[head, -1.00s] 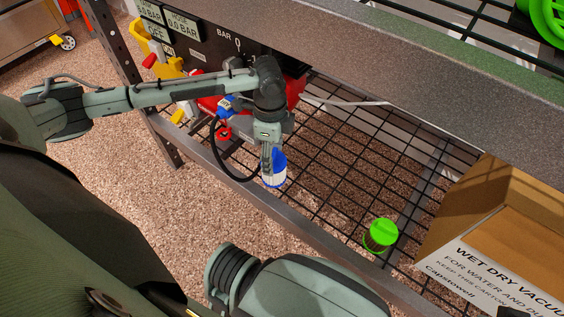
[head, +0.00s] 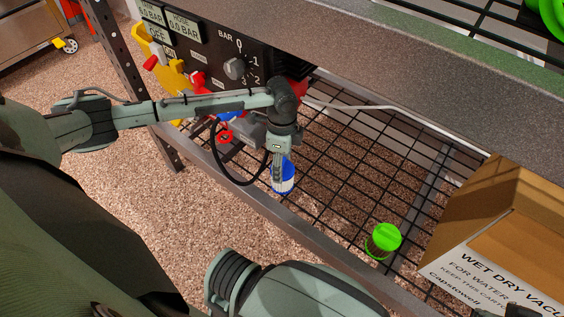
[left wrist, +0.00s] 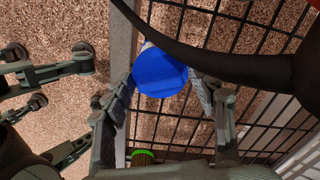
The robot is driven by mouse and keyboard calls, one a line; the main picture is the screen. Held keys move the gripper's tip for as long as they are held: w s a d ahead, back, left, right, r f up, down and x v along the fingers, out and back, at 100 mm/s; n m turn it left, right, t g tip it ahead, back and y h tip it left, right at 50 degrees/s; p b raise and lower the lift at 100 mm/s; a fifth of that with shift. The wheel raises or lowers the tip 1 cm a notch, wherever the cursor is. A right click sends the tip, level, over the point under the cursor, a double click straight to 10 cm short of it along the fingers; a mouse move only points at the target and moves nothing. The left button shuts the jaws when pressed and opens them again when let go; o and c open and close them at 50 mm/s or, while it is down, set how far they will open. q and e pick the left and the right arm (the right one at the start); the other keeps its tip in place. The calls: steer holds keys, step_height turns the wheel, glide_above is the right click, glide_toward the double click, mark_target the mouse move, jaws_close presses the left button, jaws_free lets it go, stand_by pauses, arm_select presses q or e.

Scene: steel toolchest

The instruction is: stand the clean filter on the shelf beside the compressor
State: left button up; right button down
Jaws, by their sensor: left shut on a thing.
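My left gripper (head: 279,168) is shut on a small blue-and-white cylinder (head: 287,178), which looks like a filter. In the left wrist view its round blue end (left wrist: 160,74) lies between the two fingers. It hangs upright over the front part of the wire shelf (head: 335,150); I cannot tell whether it touches the wires. The compressor, with a black gauge panel (head: 205,62) and red parts, stands behind and left of the gripper. A green-capped cup (head: 384,238) stands on the shelf to the right. My right gripper is not in view.
A cardboard wet-dry vacuum carton (head: 490,225) takes the right of the shelf. A steel beam (head: 400,65) runs above, and a front rail (head: 240,185) edges the shelf. A dark hose (head: 218,165) loops beside my left gripper. Wire mesh between gripper and green-capped cup is clear.

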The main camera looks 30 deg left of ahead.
arm_select(q)
steer(key=o, duration=1.5)
